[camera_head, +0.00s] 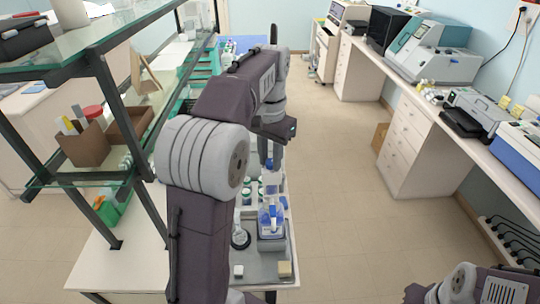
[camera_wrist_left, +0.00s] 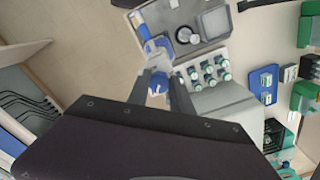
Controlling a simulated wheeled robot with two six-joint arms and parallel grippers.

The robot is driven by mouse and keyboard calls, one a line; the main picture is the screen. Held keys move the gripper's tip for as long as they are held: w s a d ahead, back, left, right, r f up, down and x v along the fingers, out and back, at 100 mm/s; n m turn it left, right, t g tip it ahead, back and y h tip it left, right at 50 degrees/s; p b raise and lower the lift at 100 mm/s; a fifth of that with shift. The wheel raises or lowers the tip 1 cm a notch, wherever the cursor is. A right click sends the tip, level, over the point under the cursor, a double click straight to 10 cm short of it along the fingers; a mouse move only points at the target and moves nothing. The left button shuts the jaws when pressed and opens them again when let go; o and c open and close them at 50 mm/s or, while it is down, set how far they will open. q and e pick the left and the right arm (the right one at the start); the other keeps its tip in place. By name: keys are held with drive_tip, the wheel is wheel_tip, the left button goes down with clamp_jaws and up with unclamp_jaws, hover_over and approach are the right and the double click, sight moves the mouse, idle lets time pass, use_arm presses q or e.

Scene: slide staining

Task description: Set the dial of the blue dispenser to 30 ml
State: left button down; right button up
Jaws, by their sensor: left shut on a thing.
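The blue dispenser (camera_head: 270,220) stands upright on a grey tray at the front end of the bench in the head view, a clear bottle with blue parts and a pale upper body. In the left wrist view its pale and blue body (camera_wrist_left: 157,48) extends up from between my fingers. In the left wrist view my left gripper (camera_wrist_left: 160,88) is shut on the upper part of the dispenser. The dial's scale and setting are too small to read. My right gripper is out of view.
Several green-capped bottles (camera_wrist_left: 208,70) stand in a rack beside the dispenser. A glass-shelved rack (camera_head: 100,185) stands close on the left.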

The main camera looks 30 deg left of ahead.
sight(271, 162)
use_arm(q)
drive_tip(key=n+p, duration=0.2)
drive_tip(key=n, duration=0.2)
drive_tip(key=shift+d+r, duration=0.1)
drive_tip(key=shift+r, duration=0.05)
drive_tip(key=shift+n+p, duration=0.85)
drive_tip(key=shift+n, duration=0.65)
drive_tip(key=c, duration=1.1)
unclamp_jaws()
wheel_tip(271, 162, up, 9)
drive_tip(key=shift+f+p, duration=0.15)
drive_tip(key=shift+p, duration=0.4)
